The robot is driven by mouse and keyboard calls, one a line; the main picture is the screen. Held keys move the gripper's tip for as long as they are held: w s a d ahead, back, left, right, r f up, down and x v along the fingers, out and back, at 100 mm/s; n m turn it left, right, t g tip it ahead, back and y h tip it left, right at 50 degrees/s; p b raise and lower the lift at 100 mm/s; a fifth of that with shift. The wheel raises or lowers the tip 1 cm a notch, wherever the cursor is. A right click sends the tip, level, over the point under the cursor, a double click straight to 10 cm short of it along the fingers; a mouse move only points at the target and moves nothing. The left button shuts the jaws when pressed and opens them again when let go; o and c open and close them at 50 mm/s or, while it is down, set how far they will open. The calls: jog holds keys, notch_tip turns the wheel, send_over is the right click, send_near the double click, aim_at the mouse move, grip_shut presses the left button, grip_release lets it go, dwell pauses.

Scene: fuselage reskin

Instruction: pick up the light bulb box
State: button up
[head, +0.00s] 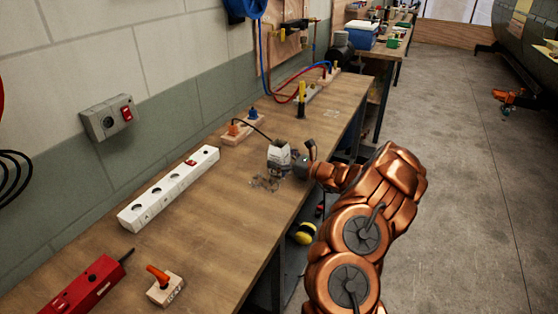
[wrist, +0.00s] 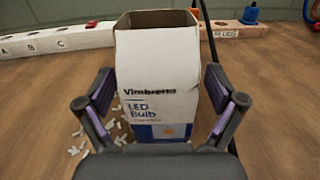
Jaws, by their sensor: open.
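The light bulb box (wrist: 158,80) is a white carton with a blue bottom band and "LED Bulb" printing. It stands upright on the wooden workbench (wrist: 50,100), with its top seemingly open. In the head view the box (head: 279,156) is near the bench's right edge, left of my gripper. My gripper (wrist: 158,112) is open in the wrist view, one finger on each side of the box, with a gap visible on both sides. In the head view my gripper (head: 300,166) is small and its fingers are hard to make out.
Small white pieces (wrist: 83,135) lie scattered beside the box. A white power strip (head: 170,187) lies to its left, and a wooden block with plugs (head: 242,128) stands behind. A black cable (wrist: 208,45) passes behind the box.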

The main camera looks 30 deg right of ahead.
jog(key=c, duration=1.2)
jog(key=shift+c, duration=0.2)
jog(key=shift+r, duration=0.15)
